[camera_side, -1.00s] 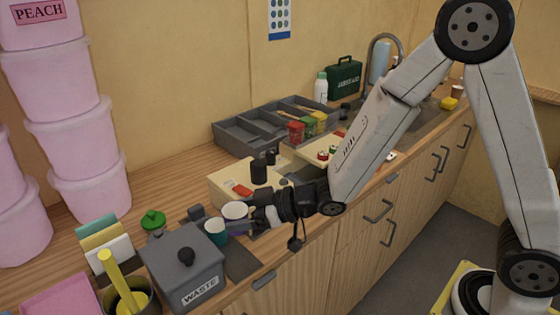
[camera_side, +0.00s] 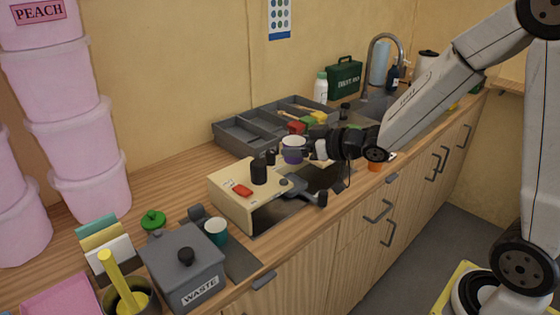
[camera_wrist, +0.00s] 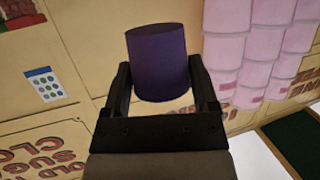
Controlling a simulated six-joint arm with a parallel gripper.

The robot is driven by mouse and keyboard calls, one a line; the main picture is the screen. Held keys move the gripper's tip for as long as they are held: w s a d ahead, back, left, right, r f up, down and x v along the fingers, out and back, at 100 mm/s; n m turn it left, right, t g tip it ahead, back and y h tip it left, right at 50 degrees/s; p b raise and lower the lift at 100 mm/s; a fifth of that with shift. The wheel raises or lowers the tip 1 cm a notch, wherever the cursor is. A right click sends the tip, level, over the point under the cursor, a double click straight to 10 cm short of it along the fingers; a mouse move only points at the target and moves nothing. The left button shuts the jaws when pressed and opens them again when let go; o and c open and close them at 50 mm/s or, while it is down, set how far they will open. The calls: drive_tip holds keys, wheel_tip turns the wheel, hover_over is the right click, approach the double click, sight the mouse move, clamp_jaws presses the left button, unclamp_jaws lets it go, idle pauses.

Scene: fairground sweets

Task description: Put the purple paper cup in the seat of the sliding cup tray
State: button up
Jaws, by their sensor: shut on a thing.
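The purple paper cup (camera_side: 292,156) is held upright in the air between the fingers of my gripper (camera_side: 308,149), to the right of and above the cream box. In the wrist view the cup (camera_wrist: 160,65) sits between both dark fingers of my gripper (camera_wrist: 162,85). A grey piece with a dark handle (camera_side: 308,196) sticks out at the right of the cream box (camera_side: 232,205); it appears to be the sliding cup tray. Its seat cannot be made out clearly. The cup is apart from it.
A teal cup (camera_side: 216,228) stands behind the grey waste bin (camera_side: 185,268). A grey divided organiser (camera_side: 240,135) lies behind, with red, green and yellow containers near it. A black knob (camera_side: 259,171) rises from the cream box. An orange item (camera_side: 375,166) is near the counter's front edge.

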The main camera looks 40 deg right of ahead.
drive_tip(key=s+a+f+n+g+y, duration=0.1)
drive_tip(key=a+f+n+y, duration=0.1)
drive_tip(key=a, duration=0.7)
drive_tip(key=s+a+f+n+g+y, duration=0.2)
drive_tip(key=a+f+n+y, duration=0.1)
drive_tip(key=a, duration=0.7)
wheel_tip(320, 180, down, 2)
drive_tip(key=shift+a+f+n+g+y, duration=0.25)
drive_tip(key=shift+a+n+g+y, duration=0.05)
drive_tip(key=shift+y, duration=0.3)
drive_tip(key=shift+f, duration=2.9)
drive_tip(key=shift+f, duration=0.15)
drive_tip(key=shift+f, duration=1.75)
drive_tip(key=shift+f, duration=0.2)
